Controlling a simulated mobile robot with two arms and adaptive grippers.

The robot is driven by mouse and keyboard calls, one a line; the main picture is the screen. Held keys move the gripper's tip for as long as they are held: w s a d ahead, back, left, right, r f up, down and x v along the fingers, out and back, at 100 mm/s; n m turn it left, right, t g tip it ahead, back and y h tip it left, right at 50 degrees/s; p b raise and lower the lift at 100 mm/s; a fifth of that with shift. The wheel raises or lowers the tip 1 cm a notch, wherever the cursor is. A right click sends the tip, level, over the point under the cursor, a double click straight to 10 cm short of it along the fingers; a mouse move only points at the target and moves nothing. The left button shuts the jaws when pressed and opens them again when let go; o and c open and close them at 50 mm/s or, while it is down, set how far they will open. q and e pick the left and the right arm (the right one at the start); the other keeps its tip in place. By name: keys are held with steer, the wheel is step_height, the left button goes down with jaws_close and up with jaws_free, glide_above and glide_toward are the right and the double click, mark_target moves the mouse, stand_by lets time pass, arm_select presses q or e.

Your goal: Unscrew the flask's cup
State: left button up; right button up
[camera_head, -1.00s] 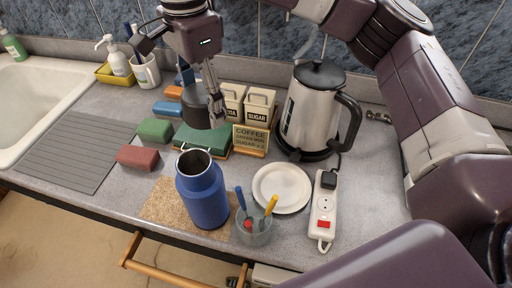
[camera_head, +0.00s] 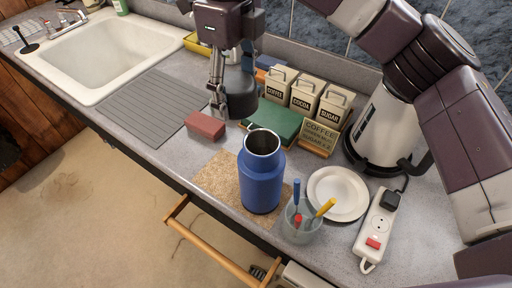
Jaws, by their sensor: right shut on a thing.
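The blue flask (camera_head: 261,178) stands upright on a cork mat (camera_head: 216,178), its steel mouth open at the top. The flask's cup (camera_head: 240,95), dark grey, is apart from it, behind and slightly left. My right gripper (camera_head: 217,106) comes down from above at the left side of the cup and is shut on it. The cup is at or just above the counter behind the red block; I cannot tell if it touches. The gripper's other finger is hidden. My left gripper is not in view.
A red block (camera_head: 205,126) and a green box (camera_head: 275,122) lie close to the cup. Canisters (camera_head: 306,96), a small sign (camera_head: 320,135) and a kettle (camera_head: 385,125) stand behind. A tool glass (camera_head: 302,222), plate (camera_head: 337,193) and power strip (camera_head: 377,227) are right. The ribbed drainboard (camera_head: 155,105) is clear.

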step_height(320, 180, down, 15)
steer(key=p, duration=0.3)
steer(key=shift+r, duration=0.1)
step_height(320, 180, down, 3)
steer(key=shift+f+p, duration=0.15)
steer(key=shift+p, duration=0.6)
steer(key=shift+f, duration=0.25)
steer(key=shift+f, duration=0.1)
steer(key=shift+f+b, duration=0.1)
steer(key=shift+b, duration=0.25)
steer(key=o, duration=1)
